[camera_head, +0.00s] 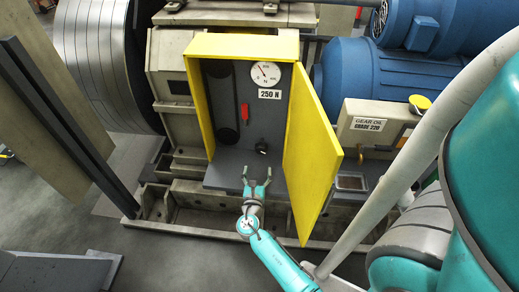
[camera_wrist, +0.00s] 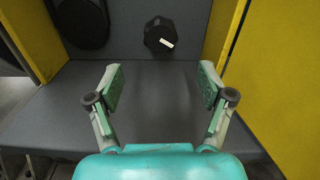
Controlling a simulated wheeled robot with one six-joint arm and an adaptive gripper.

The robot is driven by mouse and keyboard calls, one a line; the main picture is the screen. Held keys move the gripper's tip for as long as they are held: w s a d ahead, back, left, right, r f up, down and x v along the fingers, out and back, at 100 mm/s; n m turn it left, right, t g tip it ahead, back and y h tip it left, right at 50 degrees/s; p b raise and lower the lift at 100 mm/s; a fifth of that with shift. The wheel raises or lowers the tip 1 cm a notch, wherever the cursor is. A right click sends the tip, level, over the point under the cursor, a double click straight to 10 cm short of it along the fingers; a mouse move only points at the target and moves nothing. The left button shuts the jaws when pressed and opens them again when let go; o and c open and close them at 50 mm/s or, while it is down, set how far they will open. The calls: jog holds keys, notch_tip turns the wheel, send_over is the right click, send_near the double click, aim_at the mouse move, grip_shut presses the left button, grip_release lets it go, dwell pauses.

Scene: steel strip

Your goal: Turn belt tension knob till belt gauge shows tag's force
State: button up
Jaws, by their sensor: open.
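The black belt tension knob (camera_head: 261,147) sits low on the grey back panel of the open yellow cabinet. In the wrist view the knob (camera_wrist: 159,34) is many-sided with a white pointer mark that points to the lower right. The round white belt gauge (camera_head: 266,75) is high on the panel; its needle leans to the upper left, but its numbers are too small to read. The tag (camera_head: 270,94) below it reads "250 N". My gripper (camera_head: 257,181) is open and empty, in front of and below the knob, apart from it. Its fingers (camera_wrist: 160,85) show below the knob.
The yellow door (camera_head: 314,150) stands open on the right of my gripper. A red lever (camera_head: 245,113) and a dark belt (camera_head: 221,98) are left of the knob. The grey cabinet floor (camera_head: 225,175) is clear. Blue motors (camera_head: 365,80) stand behind at the right.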

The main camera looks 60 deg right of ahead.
aim_at(261, 151)
jog(key=x, duration=1)
jog(key=shift+w+d, duration=0.1)
jog(key=shift+d, duration=0.3)
jog(key=c, duration=1.1)
